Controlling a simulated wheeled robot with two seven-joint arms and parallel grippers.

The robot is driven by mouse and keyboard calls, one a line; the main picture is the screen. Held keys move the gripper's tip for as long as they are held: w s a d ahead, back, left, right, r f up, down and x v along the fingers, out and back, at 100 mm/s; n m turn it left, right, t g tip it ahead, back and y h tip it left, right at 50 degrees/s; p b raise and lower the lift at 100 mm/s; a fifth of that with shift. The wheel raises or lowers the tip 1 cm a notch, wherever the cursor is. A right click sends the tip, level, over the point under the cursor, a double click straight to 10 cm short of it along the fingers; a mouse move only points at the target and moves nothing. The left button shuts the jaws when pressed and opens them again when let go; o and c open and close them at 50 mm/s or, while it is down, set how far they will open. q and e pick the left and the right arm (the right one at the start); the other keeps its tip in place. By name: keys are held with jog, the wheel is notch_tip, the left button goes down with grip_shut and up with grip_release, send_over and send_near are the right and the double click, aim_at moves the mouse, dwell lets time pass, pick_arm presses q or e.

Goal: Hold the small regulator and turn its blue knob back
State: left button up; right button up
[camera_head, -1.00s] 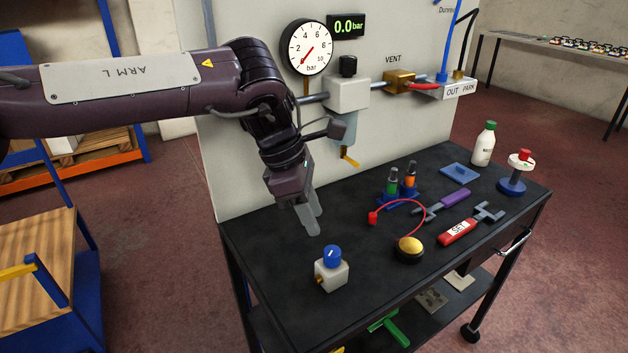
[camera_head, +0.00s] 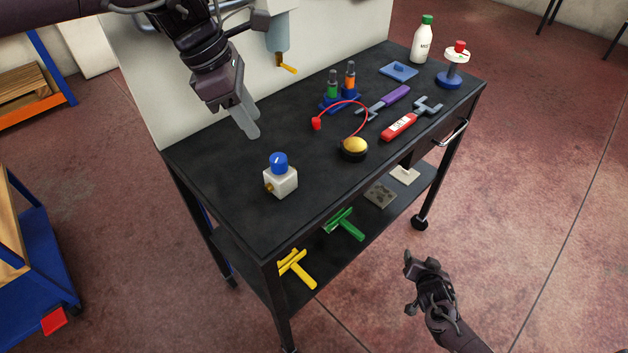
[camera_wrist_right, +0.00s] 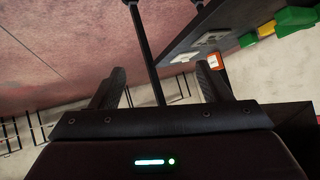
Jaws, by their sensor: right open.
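The small regulator (camera_head: 281,181) stands upright on the black table top near its front left corner. It has a white block body, a small brass fitting at its lower left and a blue knob (camera_head: 278,162) with a white mark on top. My left gripper (camera_head: 248,121) hangs above the table, behind and left of the regulator, apart from it. Its fingers overlap in this view, so its opening is unclear. My right gripper (camera_head: 424,262) is low at the right, in front of the table and away from it. In the right wrist view its two fingers (camera_wrist_right: 160,88) are apart with nothing held.
On the black table (camera_head: 215,152), a yellow dome button (camera_head: 353,146), red cable (camera_head: 367,117), red-handled tool (camera_head: 399,127) and purple-handled tool (camera_head: 388,101) lie right of the regulator. The lower shelf holds green (camera_head: 345,225) and yellow (camera_head: 297,269) tools. The table's front left is clear.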

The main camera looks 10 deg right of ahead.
jog(key=w+r+m+t, duration=0.2)
jog(key=w+r, duration=0.4)
jog(key=r, duration=0.3)
notch_tip(320, 180, up, 36)
jog(key=n+t+y, duration=0.4)
jog(key=n+y, duration=0.1)
jog(key=y, duration=0.7)
send_over(288, 180)
jog(key=w+d, duration=0.3)
jog(key=d, duration=0.7)
jog(key=s+a+f+n+g, duration=0.1)
jog(key=a+f+n, duration=0.1)
jog(key=n, duration=0.1)
jog(key=s+a+f+n+g, duration=0.2)
jog(key=a+f+n, duration=0.1)
jog(key=n, duration=0.1)
jog(key=s+a+f+n+g, duration=0.2)
jog(key=a+f+n, duration=0.1)
jog(key=n, duration=0.1)
jog(key=shift+a, duration=0.1)
jog(key=shift+w+a+f+n, duration=0.1)
jog(key=shift+f+n, duration=0.2)
jog(key=shift+w+a+f, duration=0.2)
jog(key=shift+w, duration=0.05)
jog(key=x, duration=0.6)
jog(key=shift+w+a+f, duration=0.2)
jog(key=shift+w+f, duration=0.05)
